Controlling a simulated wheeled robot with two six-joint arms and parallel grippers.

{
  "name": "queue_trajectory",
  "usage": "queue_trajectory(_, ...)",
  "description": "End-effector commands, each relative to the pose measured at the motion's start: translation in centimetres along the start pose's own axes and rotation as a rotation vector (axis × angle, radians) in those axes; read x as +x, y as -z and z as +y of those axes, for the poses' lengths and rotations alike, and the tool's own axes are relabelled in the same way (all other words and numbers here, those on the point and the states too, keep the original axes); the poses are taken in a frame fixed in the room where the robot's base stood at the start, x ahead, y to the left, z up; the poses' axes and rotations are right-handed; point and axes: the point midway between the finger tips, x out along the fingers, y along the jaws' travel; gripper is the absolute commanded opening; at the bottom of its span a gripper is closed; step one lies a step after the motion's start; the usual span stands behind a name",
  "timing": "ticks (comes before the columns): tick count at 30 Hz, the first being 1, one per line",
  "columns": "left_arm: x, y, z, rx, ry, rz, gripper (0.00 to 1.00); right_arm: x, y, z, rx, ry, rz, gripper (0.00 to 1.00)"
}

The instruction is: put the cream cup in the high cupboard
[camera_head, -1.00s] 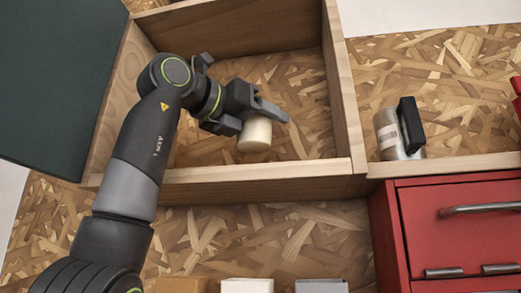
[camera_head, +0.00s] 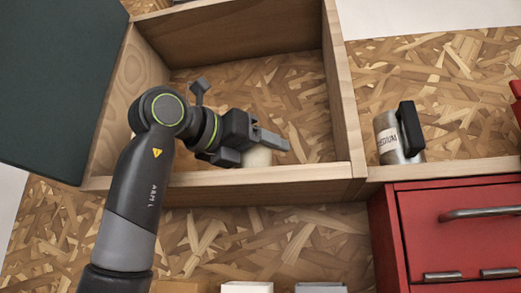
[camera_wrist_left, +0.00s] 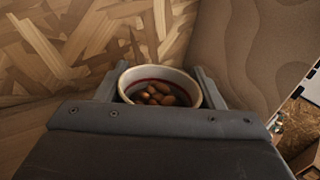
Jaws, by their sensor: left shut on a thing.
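The cream cup (camera_head: 258,157) is inside the open wooden cupboard (camera_head: 270,185), near its front edge and partly hidden by my gripper. In the left wrist view the cup (camera_wrist_left: 129,79) shows its open rim, with several brown beans inside. My left gripper (camera_head: 268,140) has its fingers on both sides of the cup and is shut on it. The cup looks upright. I cannot tell whether its base touches the cupboard floor, as the front edge hides it. My right gripper is not in view.
A dark green door panel (camera_head: 60,80) stands open at the left. A metal canister with a dark handle (camera_head: 388,140) stands on the shelf to the right. A red drawer unit (camera_head: 455,235) is below it. The cupboard's back floor is clear.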

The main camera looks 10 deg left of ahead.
Motion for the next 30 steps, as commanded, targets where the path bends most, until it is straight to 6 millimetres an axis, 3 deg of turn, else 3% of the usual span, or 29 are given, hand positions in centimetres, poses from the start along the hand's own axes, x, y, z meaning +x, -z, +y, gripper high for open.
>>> queue_trajectory(6,0.0,0.6,0.1,0.0,0.0,-0.001,0.35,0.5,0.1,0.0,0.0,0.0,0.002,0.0)
queue_trajectory(7,0.0,0.4,0.1,0.0,0.0,0.0,0.65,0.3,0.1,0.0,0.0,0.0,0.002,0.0)
queue_trajectory(11,0.0,0.4,0.1,-0.001,0.0,0.0,0.82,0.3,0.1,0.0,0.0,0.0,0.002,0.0)
queue_trajectory(23,0.0,-0.3,-0.1,0.0,0.0,0.0,0.83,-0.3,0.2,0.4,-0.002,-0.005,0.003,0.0)
queue_trajectory(30,-4.0,0.5,0.1,0.0,-0.001,-0.005,0.83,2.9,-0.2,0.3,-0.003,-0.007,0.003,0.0)
